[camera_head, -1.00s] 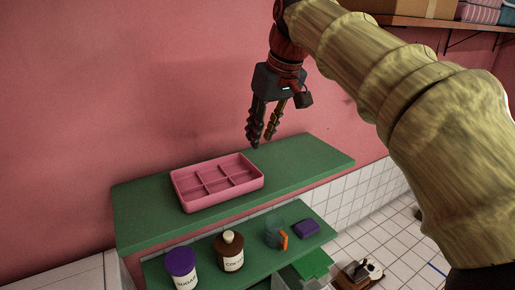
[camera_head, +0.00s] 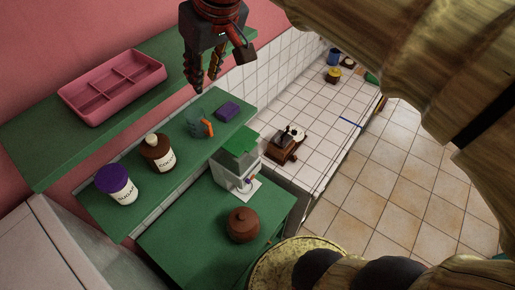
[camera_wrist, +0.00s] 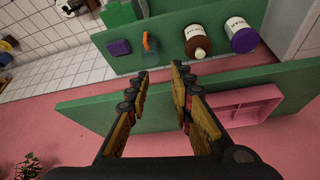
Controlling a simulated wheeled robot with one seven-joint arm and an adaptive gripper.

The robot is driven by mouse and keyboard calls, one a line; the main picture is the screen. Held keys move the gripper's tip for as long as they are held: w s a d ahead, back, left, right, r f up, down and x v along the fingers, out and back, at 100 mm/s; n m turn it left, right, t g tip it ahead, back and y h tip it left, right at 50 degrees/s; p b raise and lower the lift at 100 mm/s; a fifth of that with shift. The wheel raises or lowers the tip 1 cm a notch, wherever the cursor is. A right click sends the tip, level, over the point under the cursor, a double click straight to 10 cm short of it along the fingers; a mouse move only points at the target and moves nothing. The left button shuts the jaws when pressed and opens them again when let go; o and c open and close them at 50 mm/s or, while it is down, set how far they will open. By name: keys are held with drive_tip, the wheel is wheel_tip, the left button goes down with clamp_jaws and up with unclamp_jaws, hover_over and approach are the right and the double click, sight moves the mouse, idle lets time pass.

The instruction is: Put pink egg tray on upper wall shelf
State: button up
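The pink egg tray (camera_head: 112,88), shallow with several compartments, rests on the upper of two green wall shelves (camera_head: 40,150). It also shows at the right of the wrist view (camera_wrist: 238,108), partly hidden by a finger of my gripper. My gripper (camera_head: 194,86) points down beyond the right end of the tray in the head view, apart from it. In the wrist view my gripper (camera_wrist: 160,72) has its fingertips apart with nothing between them.
The lower green shelf (camera_head: 93,215) holds a purple-lidded sugar jar (camera_head: 118,186), a brown coffee jar (camera_head: 158,153), a grey cup with orange (camera_head: 199,124) and a purple block (camera_head: 228,111). A brown pot (camera_head: 242,224) stands on the green cabinet (camera_head: 190,240) below.

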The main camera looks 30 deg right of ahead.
drive_tip(key=s+d+f+m+h, duration=0.1)
drive_tip(key=s+d+f, duration=0.3)
drive_tip(key=s+f, duration=1)
wheel_tip(320, 180, down, 4)
drive_tip(key=shift+r+m+t, duration=0.25)
drive_tip(key=shift+m+t, duration=0.15)
drive_tip(key=shift+m, duration=0.2)
drive_tip(key=shift+d, duration=0.1)
wheel_tip(320, 180, down, 31)
drive_tip(key=b, duration=3.1)
drive_tip(key=shift+f, duration=0.1)
